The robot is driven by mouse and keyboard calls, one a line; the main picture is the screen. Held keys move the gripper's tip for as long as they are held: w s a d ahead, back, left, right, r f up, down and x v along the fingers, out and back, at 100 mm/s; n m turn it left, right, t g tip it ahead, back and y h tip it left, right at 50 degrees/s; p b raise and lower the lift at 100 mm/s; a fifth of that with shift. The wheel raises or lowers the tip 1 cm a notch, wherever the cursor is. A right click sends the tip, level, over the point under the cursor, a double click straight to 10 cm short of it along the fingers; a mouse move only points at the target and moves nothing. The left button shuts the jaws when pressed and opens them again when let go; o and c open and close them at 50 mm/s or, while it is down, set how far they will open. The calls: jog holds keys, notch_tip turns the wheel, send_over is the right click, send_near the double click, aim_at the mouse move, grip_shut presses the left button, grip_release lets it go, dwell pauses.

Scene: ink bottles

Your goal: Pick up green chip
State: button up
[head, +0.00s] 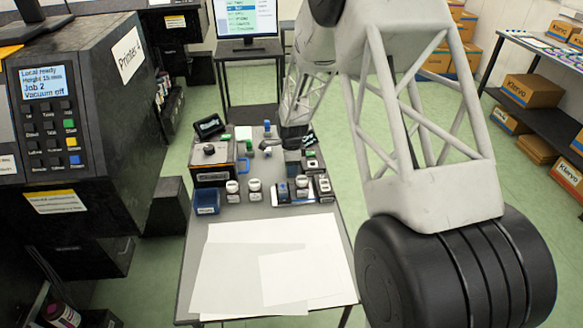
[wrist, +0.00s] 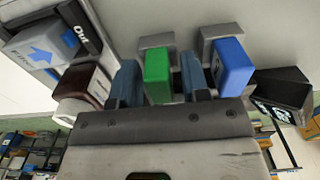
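The green chip (wrist: 158,75) is an upright block in the wrist view, in front of a grey holder piece. My gripper (wrist: 161,82) has its two blue-grey fingers on either side of the chip. The left finger is very close to the chip, and a narrow gap shows on the right side. The fingers look open around it, and the chip's lower end is hidden by the gripper body. In the head view my gripper (head: 272,143) is low over the far part of the table, and the chip is too small there to make out surely.
A blue chip (wrist: 233,65) stands just right of my right finger, with its own grey holder. White-capped bottles (head: 254,187), a blue bin (head: 206,202) and dark boxes crowd the table (head: 192,255). Paper sheets (head: 240,270) cover the near part. A printer (head: 100,110) stands left.

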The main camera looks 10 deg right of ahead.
grip_shut()
jog(key=shift+r, duration=0.1)
jog(key=shift+r, duration=4.9)
jog(key=shift+r, duration=0.25)
jog(key=shift+r, duration=1.25)
